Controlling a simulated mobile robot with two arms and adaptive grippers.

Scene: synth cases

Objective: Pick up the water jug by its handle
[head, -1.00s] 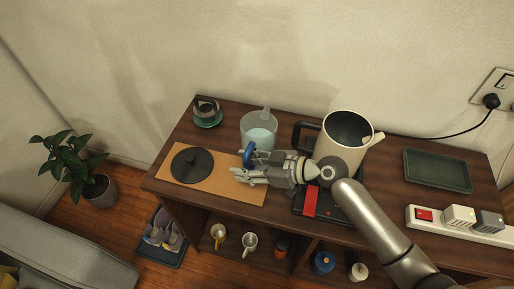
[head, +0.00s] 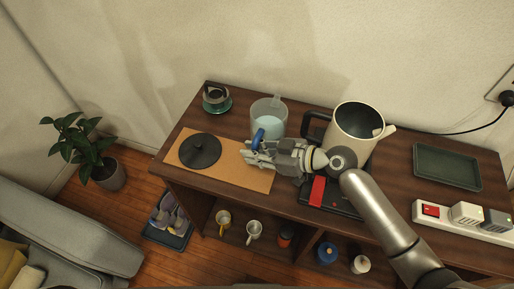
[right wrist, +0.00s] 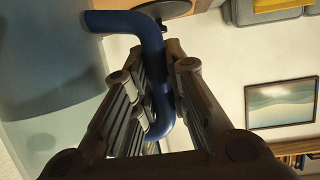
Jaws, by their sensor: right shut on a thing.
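The water jug (head: 268,113) is clear, holds pale bluish water and stands upright on the dark wooden cabinet top, behind the cork mat. Its blue handle (head: 257,136) faces the front. My right gripper (head: 249,153) comes in from the right and is shut on the handle. In the right wrist view the bent blue handle (right wrist: 153,60) runs between the two fingers of my right gripper (right wrist: 160,85), and the jug wall (right wrist: 50,85) fills the left side. My left gripper is not in view.
The cream kettle (head: 355,130) stands close right of the jug, behind my right arm. A round black lid (head: 199,151) lies on the cork mat (head: 250,180). A teal saucer with a dark cup (head: 216,100) is at the back left. A dark tray (head: 447,166) and power strip (head: 462,220) are right.

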